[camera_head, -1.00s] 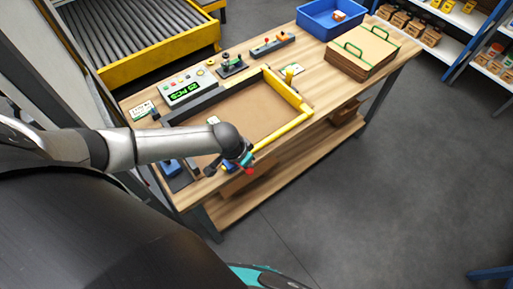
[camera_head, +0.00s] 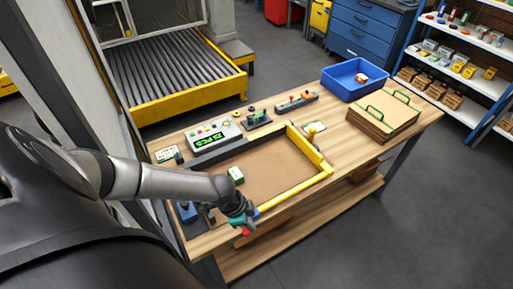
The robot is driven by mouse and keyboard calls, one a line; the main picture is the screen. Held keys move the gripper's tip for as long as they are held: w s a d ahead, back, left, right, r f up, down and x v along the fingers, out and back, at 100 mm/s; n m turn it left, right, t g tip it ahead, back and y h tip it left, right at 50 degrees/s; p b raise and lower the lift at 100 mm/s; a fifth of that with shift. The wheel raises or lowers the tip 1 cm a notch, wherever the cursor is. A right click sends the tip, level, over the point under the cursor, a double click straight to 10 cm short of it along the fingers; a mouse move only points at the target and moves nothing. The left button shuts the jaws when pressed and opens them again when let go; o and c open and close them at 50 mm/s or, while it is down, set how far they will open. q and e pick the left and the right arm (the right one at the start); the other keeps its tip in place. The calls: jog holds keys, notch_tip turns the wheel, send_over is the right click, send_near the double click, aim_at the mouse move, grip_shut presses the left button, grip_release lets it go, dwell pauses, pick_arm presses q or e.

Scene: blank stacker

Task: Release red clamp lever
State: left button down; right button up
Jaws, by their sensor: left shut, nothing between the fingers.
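My left gripper (camera_head: 242,221) is at the near edge of the workbench, beside the left end of the yellow front bar (camera_head: 295,192) of a shallow tray. Its fingers are small and partly hidden by my wrist; they are shut and empty. A small red piece (camera_head: 244,231) shows right at the fingertips; I cannot tell whether it is the red clamp lever or part of the gripper, nor whether they touch. Small teal and blue bits show beside it. The tray (camera_head: 268,170) has a brown floor and a small green-and-white box (camera_head: 236,176) on it. My right gripper is out of view.
A counter box with a green display (camera_head: 213,138) stands behind the tray. A small black fixture (camera_head: 254,117) and a grey panel with coloured knobs (camera_head: 297,100) stand farther back. A blue bin (camera_head: 355,80) and stacked boards with green handles (camera_head: 384,115) fill the bench's right end.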

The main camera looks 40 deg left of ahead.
pick_arm(q)
jog(key=shift+s+a, duration=0.2)
jog(key=shift+a, duration=0.2)
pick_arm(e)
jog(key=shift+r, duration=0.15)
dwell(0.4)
